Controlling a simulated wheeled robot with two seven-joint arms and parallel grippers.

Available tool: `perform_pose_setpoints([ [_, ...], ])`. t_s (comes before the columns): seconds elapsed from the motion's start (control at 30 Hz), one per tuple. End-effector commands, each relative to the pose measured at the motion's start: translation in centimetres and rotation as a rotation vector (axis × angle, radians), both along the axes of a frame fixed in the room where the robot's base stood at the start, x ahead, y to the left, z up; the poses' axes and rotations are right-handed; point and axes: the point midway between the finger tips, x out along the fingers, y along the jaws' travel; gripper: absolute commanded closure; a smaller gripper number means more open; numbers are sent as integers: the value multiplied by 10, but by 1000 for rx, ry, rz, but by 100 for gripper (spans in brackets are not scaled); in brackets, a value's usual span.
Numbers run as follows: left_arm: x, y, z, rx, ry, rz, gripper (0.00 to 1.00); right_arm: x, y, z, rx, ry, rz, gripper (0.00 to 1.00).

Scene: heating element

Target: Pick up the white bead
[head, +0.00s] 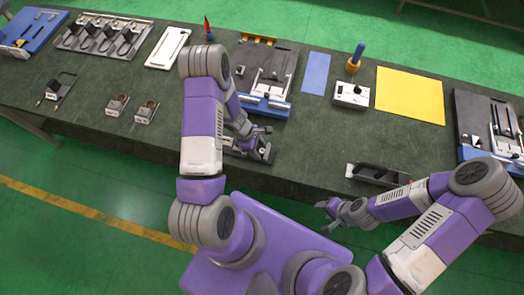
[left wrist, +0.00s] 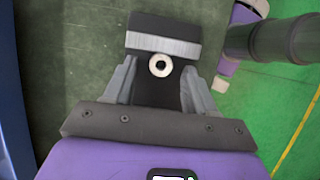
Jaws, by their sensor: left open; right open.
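The white bead (left wrist: 153,71) shows in the left wrist view as a small white ring with a dark centre, at a dark block (left wrist: 163,25) with a silver band. My left gripper (left wrist: 160,76) is open, with one finger on each side of the bead and a gap to both. In the head view the left gripper (head: 250,135) is low over the table's near edge at a small dark holder (head: 267,154); the bead is too small there to tell clearly. My right gripper (head: 329,210) is open and empty, in front of the table.
A dark tray (head: 376,174) lies at the near edge, close to my right arm.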

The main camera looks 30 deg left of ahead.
Motion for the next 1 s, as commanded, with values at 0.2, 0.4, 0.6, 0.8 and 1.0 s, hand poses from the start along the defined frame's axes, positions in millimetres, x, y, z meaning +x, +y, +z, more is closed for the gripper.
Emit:
perform_pose_setpoints([
  [0.2,0,0,0,0,-1,-1,49,0,0,0,0,0,0,50],
  [0.4,0,0,0,0,-1,-1,80,0,0,0,0,0,0,50],
  [0.6,0,0,1,0,-1,-1,100,0,0,0,0,0,0,50],
  [0.8,1,0,2,0,-1,-1,100,0,0,1,0,0,0,50],
  [1.0,1,0,31,1,-5,-3,100,0,0,5,0,0,0,50],
])
